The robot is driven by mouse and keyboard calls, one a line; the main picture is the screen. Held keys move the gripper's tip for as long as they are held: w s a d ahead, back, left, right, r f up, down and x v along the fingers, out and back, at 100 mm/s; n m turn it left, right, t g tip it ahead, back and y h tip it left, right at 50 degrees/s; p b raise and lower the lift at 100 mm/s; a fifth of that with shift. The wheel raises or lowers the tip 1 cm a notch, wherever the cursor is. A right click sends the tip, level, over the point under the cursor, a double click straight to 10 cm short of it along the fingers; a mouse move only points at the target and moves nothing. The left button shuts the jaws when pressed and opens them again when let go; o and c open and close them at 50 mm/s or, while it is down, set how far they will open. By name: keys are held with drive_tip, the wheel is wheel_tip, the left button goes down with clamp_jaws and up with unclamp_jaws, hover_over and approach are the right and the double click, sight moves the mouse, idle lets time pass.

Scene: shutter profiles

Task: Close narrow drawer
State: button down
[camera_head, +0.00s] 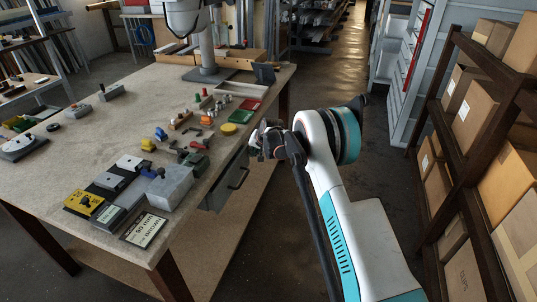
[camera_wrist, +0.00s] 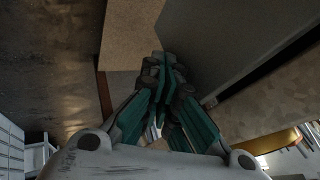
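The grey drawer (camera_head: 221,196) is under the right edge of the workbench. Its front has a dark bar handle (camera_head: 238,178). How far the drawer stands out is hard to tell from here. My gripper (camera_head: 258,148) is beside the bench edge, just past the drawer's far end and apart from the handle. In the wrist view my gripper (camera_wrist: 168,72) points ahead with its teal fingers drawn together and nothing seen between them. A plain dark grey panel (camera_wrist: 220,40), which looks like part of the drawer unit, is close on the right of the fingertips.
The workbench (camera_head: 100,135) carries several tools, blocks and small coloured parts. A grey block (camera_head: 169,187) sits near its front right edge. A shelf of cardboard boxes (camera_head: 472,115) stands at the right. The aisle floor (camera_head: 335,75) behind my arm is clear.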

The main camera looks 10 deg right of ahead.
sight(246, 149)
drive_tip(key=shift+w+a, duration=0.45)
drive_tip(key=shift+a, duration=0.3)
drive_tip(key=shift+w+a, duration=0.4)
drive_tip(key=shift+a, duration=0.3)
